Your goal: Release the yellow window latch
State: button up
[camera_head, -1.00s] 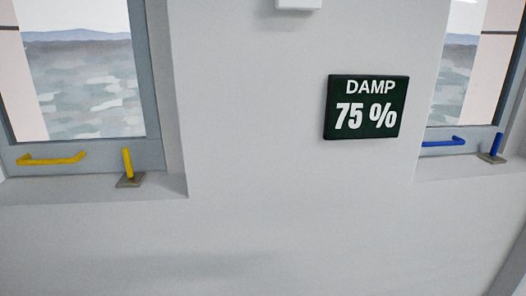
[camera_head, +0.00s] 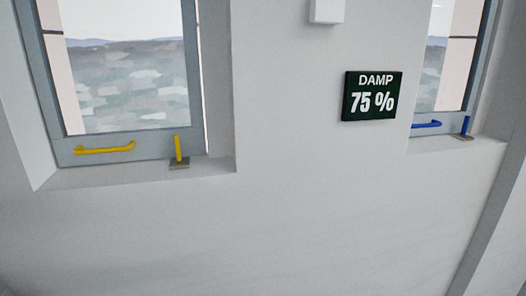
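The yellow window latch (camera_head: 178,149) is a short upright yellow lever on a small grey-brown base plate (camera_head: 180,164). It stands at the lower right corner of the left window (camera_head: 125,70), on the sill against the frame. A horizontal yellow handle (camera_head: 105,148) is on the lower frame rail, to the left of the latch. The left window appears closed. My gripper does not show in the head view.
The right window (camera_head: 440,70) has a blue handle (camera_head: 427,124) and an upright blue latch (camera_head: 465,126). A dark sign (camera_head: 371,96) reading "DAMP 75 %" and a white box (camera_head: 327,10) are on the wall between. The wall below is bare.

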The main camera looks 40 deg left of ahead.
aim_at(176, 137)
jog(key=k, duration=1)
jog(key=u, duration=1.8)
jog(key=i, duration=1)
jog(key=u, duration=0.45)
jog(key=k, duration=0.7)
jog(key=z, duration=0.4)
